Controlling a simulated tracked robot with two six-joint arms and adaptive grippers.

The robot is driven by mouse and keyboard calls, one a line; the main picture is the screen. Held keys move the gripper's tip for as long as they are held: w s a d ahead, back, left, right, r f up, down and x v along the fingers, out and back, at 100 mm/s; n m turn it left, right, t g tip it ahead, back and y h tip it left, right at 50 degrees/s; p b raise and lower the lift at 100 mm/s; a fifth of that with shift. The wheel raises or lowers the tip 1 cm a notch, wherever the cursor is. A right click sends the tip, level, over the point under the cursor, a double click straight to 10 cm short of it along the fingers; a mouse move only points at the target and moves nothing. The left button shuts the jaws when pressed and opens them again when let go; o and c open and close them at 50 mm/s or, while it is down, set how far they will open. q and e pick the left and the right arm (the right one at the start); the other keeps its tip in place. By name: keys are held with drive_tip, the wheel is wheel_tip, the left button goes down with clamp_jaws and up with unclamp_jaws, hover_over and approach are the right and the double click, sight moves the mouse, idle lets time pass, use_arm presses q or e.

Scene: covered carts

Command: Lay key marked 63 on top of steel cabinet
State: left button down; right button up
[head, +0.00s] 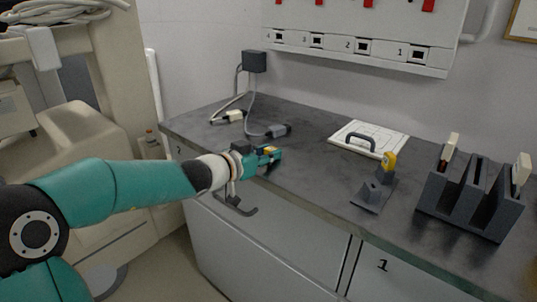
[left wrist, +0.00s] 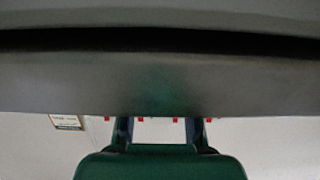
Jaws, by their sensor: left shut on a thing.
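My left gripper (head: 274,157) is over the near edge of the dark grey worktop (head: 310,168). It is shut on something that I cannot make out. A small yellow patch (head: 268,150) shows at its fingers; I cannot tell whether it is part of the gripper or of the held thing. In the left wrist view, the fingers (left wrist: 158,130) show in front of a broad grey surface with a dark band. I cannot read a key marked 63 in either view. Light grey cabinet fronts (head: 275,245) are below the worktop; one bears a 1. My right gripper is not in view.
On the worktop are a white board with a dark handle (head: 357,143), a yellow device on a grey stand (head: 388,160) and a dark slotted rack (head: 468,199). Cable connectors (head: 278,131) lie at the back left. A numbered wall panel (head: 365,30) hangs above.

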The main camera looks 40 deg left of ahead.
use_arm(q)
drive_tip(key=c, duration=0.8)
unclamp_jaws()
wheel_tip(320, 180, down, 3)
drive_tip(key=shift+s+f+g, duration=0.1)
drive_tip(key=shift+g, duration=0.2)
drive_tip(key=shift+s, duration=0.1)
drive_tip(key=shift+s+a+r, duration=0.1)
drive_tip(key=shift+s+r, duration=0.1)
drive_tip(key=shift+s, duration=0.05)
drive_tip(key=r+v, duration=0.2)
drive_tip(key=v, duration=0.9)
drive_tip(key=shift+a, duration=0.25)
drive_tip(key=shift+s+r, duration=0.1)
